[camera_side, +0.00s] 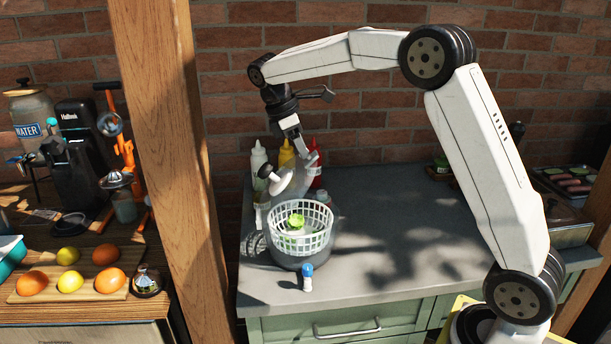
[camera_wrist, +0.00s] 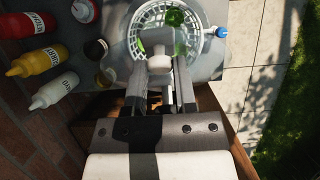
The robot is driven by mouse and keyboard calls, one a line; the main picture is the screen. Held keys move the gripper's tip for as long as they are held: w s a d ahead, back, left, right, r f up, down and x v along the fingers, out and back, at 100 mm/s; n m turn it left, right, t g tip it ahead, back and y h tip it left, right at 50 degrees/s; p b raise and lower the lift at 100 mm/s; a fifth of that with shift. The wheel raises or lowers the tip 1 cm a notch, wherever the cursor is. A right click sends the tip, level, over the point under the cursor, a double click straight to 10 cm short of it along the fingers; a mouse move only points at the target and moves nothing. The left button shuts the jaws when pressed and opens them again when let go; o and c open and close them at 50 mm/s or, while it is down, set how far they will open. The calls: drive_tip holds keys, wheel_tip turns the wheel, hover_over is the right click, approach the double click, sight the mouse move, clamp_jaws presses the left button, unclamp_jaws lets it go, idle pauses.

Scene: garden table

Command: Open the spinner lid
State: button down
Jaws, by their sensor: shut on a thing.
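The salad spinner's dark grey bowl (camera_side: 288,258) stands on the grey counter with its white basket (camera_side: 318,222) inside. Green lettuce (camera_side: 296,221) lies in the basket, whose top is uncovered in the side view. My gripper (camera_side: 306,156) is shut on the lid. In the wrist view my gripper (camera_wrist: 160,85) has a pale part of the lid (camera_wrist: 160,66) between its fingers, and the lid partly hides the basket (camera_wrist: 143,20). The exact grip contact is hard to see.
Behind the lid stand a white bottle (camera_side: 258,157), a yellow bottle (camera_side: 286,152) and a red bottle (camera_side: 315,177), close to my gripper. The counter (camera_side: 400,230) to the right is clear. A wooden post (camera_side: 165,130) rises at left.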

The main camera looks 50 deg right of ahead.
drive_tip(key=shift+w, duration=0.1)
drive_tip(key=shift+w+a+r+g+h, duration=0.55)
drive_tip(key=shift+w+a, duration=0.3)
drive_tip(key=shift+w+a+r+g+h, duration=0.5)
drive_tip(key=shift+w+a+g+h, duration=0.05)
drive_tip(key=shift+w+a, duration=0.3)
